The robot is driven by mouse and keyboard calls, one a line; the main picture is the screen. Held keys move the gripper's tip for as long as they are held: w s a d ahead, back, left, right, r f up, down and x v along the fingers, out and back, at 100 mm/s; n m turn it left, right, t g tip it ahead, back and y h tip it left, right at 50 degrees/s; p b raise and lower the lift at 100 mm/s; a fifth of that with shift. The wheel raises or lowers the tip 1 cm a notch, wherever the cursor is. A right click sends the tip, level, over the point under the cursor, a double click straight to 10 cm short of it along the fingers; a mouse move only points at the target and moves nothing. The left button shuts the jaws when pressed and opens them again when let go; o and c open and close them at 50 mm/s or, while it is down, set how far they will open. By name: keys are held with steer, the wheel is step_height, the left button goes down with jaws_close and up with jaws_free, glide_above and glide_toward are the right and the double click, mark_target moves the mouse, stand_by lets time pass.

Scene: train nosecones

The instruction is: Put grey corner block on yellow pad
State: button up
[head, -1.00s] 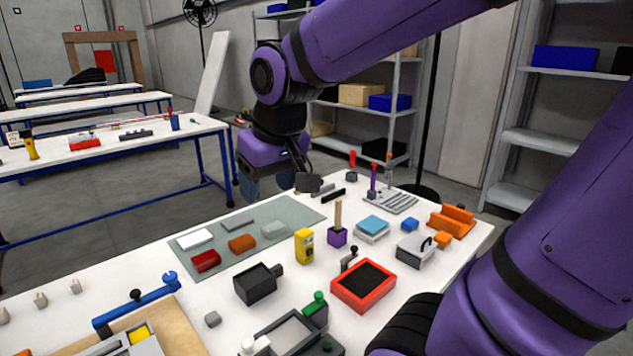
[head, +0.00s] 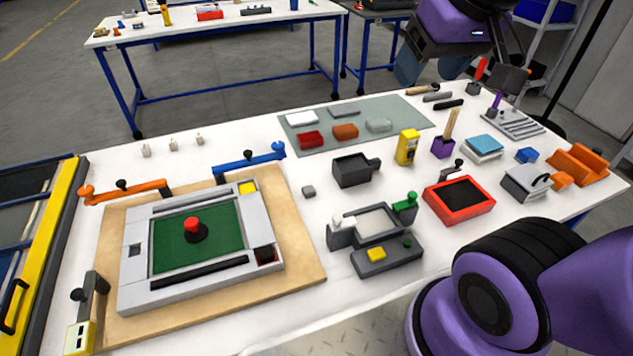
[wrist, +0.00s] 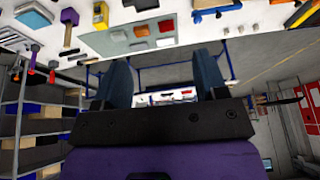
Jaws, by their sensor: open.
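The grey corner block (head: 309,191) is a small grey cube lying alone on the white table, just right of the wooden board. The yellow pad (head: 248,187) is a small yellow square in the far right corner of the light grey frame (head: 190,285); its top looks bare. My gripper (head: 432,68) is beyond the table's far edge at the upper right, far from both. Its two dark blue fingers are apart and empty in the wrist view (wrist: 163,78). I cannot make out the block or the pad in the wrist view.
Right of the block stand a black box (head: 352,170) and a grey fixture (head: 385,258) with a green knob and another yellow patch. A blue-handled clamp (head: 249,162) lies close behind the pad. A red post (head: 193,229) stands on the green panel. Table around the block is clear.

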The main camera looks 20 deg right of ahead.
steer(key=w+a+f+g, duration=0.25)
steer(key=w+f, duration=0.25)
steer(key=w, duration=0.5)
steer(key=g, duration=0.2)
glide_above(309, 190)
step_height(309, 190, down, 26)
steer(key=shift+h, duration=0.3)
steer(key=f, duration=0.5)
steer(key=shift+w+a+f, duration=0.2)
steer(key=shift+w+f, duration=0.05)
steer(key=shift+f, duration=0.1)
steer(key=shift+s+d+f, duration=0.15)
steer(key=shift+f, duration=1.15)
steer(key=shift+s+d+f, duration=0.1)
steer(key=shift+s+f, duration=0.05)
steer(key=shift+f, duration=1.15)
steer(key=c, duration=1.1)
